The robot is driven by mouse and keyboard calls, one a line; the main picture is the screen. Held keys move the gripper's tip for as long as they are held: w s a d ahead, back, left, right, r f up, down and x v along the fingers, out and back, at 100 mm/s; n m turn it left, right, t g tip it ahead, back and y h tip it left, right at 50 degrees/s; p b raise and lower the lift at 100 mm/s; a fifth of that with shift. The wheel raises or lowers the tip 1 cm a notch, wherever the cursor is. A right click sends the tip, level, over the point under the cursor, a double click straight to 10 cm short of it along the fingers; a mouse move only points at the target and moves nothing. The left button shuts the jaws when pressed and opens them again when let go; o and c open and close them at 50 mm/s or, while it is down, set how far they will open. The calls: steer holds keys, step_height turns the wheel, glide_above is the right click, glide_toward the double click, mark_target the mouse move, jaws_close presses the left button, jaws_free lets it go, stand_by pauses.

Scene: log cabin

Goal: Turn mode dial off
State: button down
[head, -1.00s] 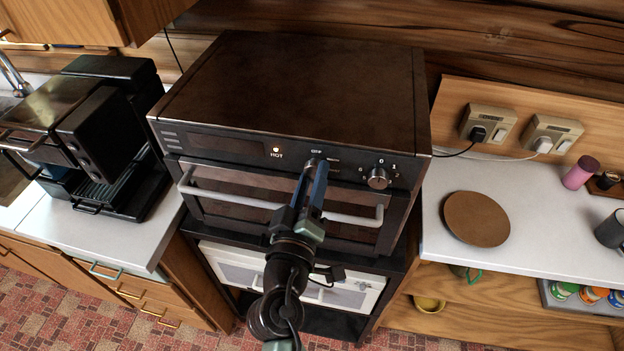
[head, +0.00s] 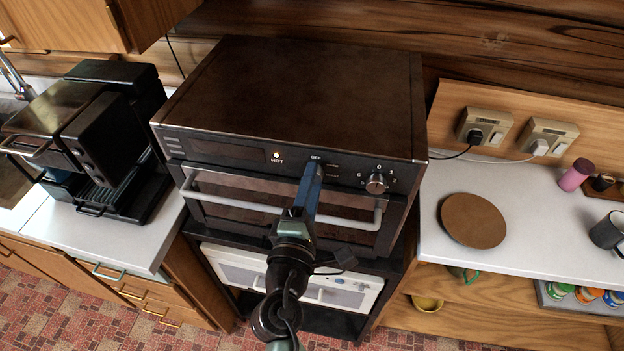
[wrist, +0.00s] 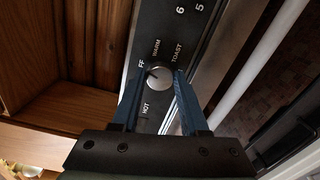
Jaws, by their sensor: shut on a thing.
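The mode dial (wrist: 158,79) is a round silvery knob on the dark oven front, with OFF, WARM and TOAST printed around it. In the wrist view a pale mark on the dial faces about toward OFF, whose first letter is hidden. My gripper (wrist: 156,82) is shut on the dial, with one blue finger on each side. In the head view my gripper (head: 314,167) is at the panel just below the OFF label and hides the dial. The oven (head: 290,95) has a HOT lamp (head: 276,155) left of my gripper.
A second dial (head: 377,183) is at the panel's right. The oven door handle (head: 345,219) runs below my gripper. A coffee machine (head: 90,140) stands left; a round brown board (head: 473,220) lies on the right counter.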

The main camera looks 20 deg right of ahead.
steer(key=shift+n+p, duration=0.55)
steer(key=shift+n, duration=1.15)
steer(key=shift+c, duration=2.1)
jaws_free()
steer(key=b+v, duration=0.4)
steer(key=v, duration=0.9)
